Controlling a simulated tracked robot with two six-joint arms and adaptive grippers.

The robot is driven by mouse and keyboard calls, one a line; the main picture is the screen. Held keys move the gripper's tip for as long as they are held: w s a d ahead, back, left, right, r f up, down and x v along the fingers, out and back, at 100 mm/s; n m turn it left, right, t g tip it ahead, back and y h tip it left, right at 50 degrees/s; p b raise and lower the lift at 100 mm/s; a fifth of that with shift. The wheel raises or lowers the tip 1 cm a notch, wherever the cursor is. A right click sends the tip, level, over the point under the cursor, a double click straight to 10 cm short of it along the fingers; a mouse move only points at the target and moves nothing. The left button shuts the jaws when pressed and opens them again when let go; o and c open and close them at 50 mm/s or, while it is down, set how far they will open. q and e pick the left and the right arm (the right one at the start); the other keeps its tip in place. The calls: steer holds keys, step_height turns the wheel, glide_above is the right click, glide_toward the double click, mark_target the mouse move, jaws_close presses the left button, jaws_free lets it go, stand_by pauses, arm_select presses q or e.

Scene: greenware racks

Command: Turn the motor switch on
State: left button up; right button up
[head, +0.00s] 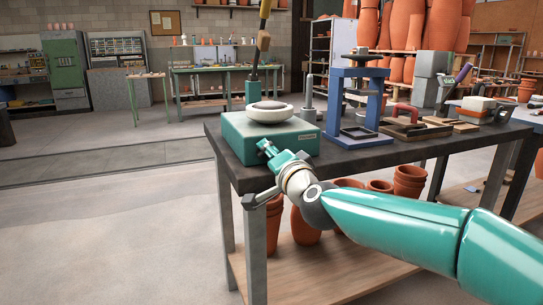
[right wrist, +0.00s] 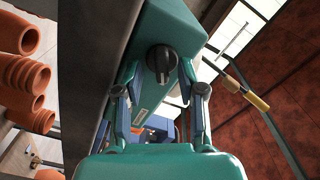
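The motor switch (right wrist: 162,58) is a black knob on the face of a green machine box in the right wrist view. I cannot read its position. In the head view the green box (head: 303,142) sits at the left end of the dark bench, and my gripper hides the knob. My right gripper (right wrist: 159,72) is open, its two fingers spread to either side of the knob. I cannot tell whether they touch it. In the head view my right gripper (head: 268,149) is at the box's front left. My left gripper is not in view.
A pale round piece (head: 269,112) lies on the box. An upright rod with a yellow handle (head: 265,8) rises behind it. A blue press frame (head: 356,108) stands to the right on the bench (head: 430,146). Terracotta pots (head: 409,181) stand below. The floor to the left is clear.

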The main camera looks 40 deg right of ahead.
steer(key=v, duration=1.2)
steer(key=shift+f, duration=0.1)
